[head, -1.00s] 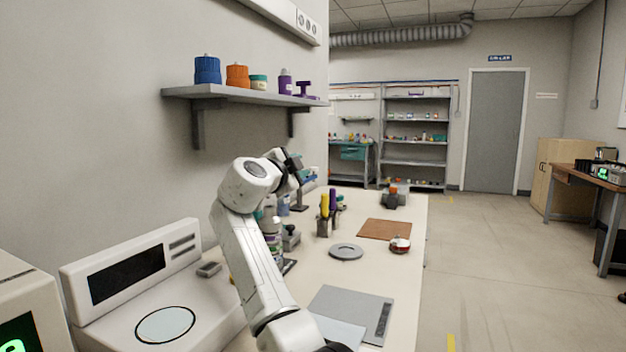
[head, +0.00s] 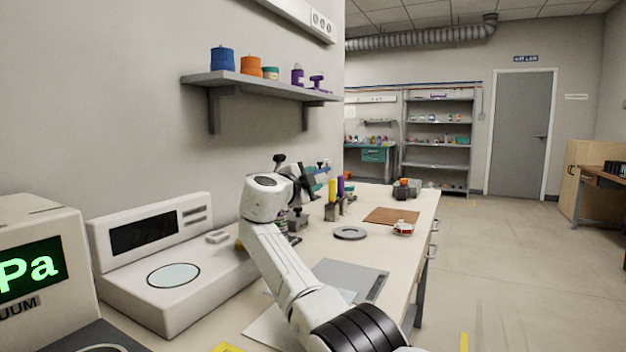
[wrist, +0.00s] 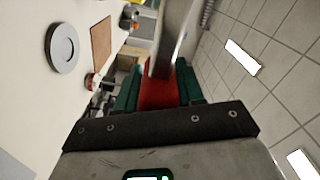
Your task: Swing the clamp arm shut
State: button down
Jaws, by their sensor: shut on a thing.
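In the wrist view my gripper (wrist: 158,84) has dark green fingers on both sides of a red grip (wrist: 160,96). It is shut on this grip. A grey metal bar (wrist: 172,38) runs up from the red grip, and I take the two to be the clamp arm. In the head view my gripper (head: 312,182) is small, above the far left part of the bench. The clamp's base and the far end of its arm cannot be made out there.
The bench (head: 365,262) holds a grey ring plate (head: 350,233), a brown mat (head: 391,216), a red-and-white round tin (head: 403,228) and a grey flat plate (head: 350,276). A white instrument (head: 165,262) and a vacuum gauge (head: 38,262) stand at left. A shelf (head: 258,86) hangs above.

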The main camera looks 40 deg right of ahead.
jog(key=shift+w+a+f, duration=0.2)
jog(key=shift+w+f, duration=0.05)
jog(key=shift+f, duration=0.4)
jog(key=c, duration=0.8)
grip_release()
jog(key=shift+w, duration=0.15)
jog(key=shift+c, duration=0.2)
jog(key=shift+r, duration=0.25)
